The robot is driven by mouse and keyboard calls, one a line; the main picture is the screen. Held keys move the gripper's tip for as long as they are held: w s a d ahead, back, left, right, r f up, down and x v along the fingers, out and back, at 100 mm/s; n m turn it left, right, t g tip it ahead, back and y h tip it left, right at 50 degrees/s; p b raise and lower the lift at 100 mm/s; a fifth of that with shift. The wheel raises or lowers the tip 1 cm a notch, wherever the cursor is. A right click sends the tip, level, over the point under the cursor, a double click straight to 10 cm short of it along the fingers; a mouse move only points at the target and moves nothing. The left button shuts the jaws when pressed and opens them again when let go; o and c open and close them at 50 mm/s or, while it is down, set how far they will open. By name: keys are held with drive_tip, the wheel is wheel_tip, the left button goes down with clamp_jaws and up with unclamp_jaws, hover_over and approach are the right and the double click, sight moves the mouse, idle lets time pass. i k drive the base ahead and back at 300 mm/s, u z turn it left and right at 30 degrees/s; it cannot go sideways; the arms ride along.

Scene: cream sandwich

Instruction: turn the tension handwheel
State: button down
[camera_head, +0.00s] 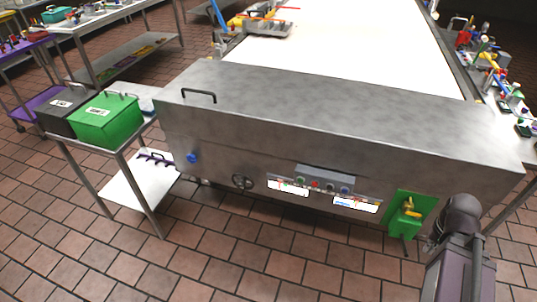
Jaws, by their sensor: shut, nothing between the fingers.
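The tension handwheel appears to be the small dark spoked wheel (243,182) low on the front of the large grey metal machine (330,112). It is small in the picture, so its turn angle cannot be read. Part of my dark arm shows at the bottom right, in front of the machine's right end and well to the right of the wheel. My gripper cannot be made out in this view. Nothing is seen touching the wheel.
A control panel (325,178) with buttons and labels sits right of the wheel. A blue knob (193,158) is left of it. A green plate (410,213) with a yellow valve is near my arm. A cart with a green box (106,120) stands left. The tiled floor in front is clear.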

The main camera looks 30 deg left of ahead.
sight(241, 185)
drive_tip(key=u, duration=1.8)
drive_tip(key=i, duration=0.55)
drive_tip(key=z, duration=0.1)
drive_tip(key=k, duration=0.55)
drive_tip(key=z, duration=0.05)
